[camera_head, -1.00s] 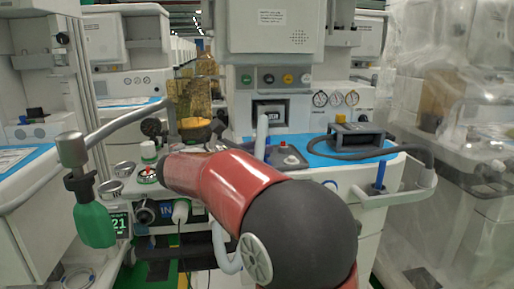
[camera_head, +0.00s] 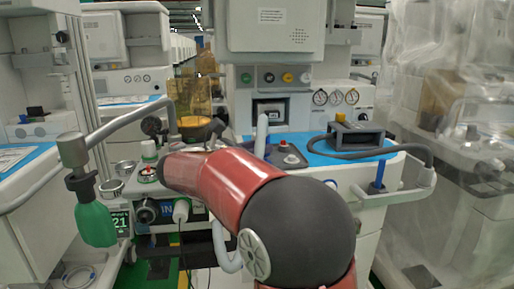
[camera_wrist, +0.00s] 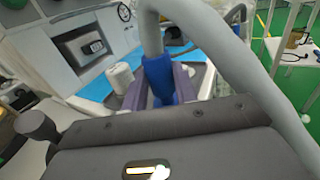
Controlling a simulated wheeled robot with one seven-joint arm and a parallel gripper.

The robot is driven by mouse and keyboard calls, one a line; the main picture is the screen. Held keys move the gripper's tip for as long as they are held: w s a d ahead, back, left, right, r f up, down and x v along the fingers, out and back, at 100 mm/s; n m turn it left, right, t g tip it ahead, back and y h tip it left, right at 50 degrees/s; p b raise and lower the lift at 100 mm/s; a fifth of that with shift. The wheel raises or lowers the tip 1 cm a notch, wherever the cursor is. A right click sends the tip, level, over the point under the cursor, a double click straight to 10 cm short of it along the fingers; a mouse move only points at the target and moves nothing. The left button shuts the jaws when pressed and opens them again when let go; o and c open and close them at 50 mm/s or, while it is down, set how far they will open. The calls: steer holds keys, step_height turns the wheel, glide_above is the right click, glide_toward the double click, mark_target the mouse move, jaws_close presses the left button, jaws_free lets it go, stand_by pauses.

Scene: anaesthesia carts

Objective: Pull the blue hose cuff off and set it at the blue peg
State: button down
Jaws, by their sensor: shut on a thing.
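The blue hose cuff (camera_wrist: 160,80) sits on the end of a thick grey hose (camera_wrist: 150,35) in the wrist view. My gripper (camera_wrist: 160,88) is shut on the cuff, with one grey-purple finger on each side. The cuff's lower end is hidden behind the gripper body, so I cannot tell whether it is still seated on anything. The blue peg (camera_head: 380,173) stands upright at the right side of the cart, by the rail.
A grey box with a hose (camera_head: 355,137) lies on the blue worktop right of my arm. A green bag (camera_head: 95,222) hangs from a metal arm at left. Plastic-wrapped equipment (camera_head: 470,150) stands at the far right. A white cylinder (camera_wrist: 118,77) is left of my gripper.

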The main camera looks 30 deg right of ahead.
steer(key=shift+f, duration=0.4)
steer(key=shift+f+p, duration=0.1)
steer(key=shift+p, duration=0.55)
stand_by(1.2)
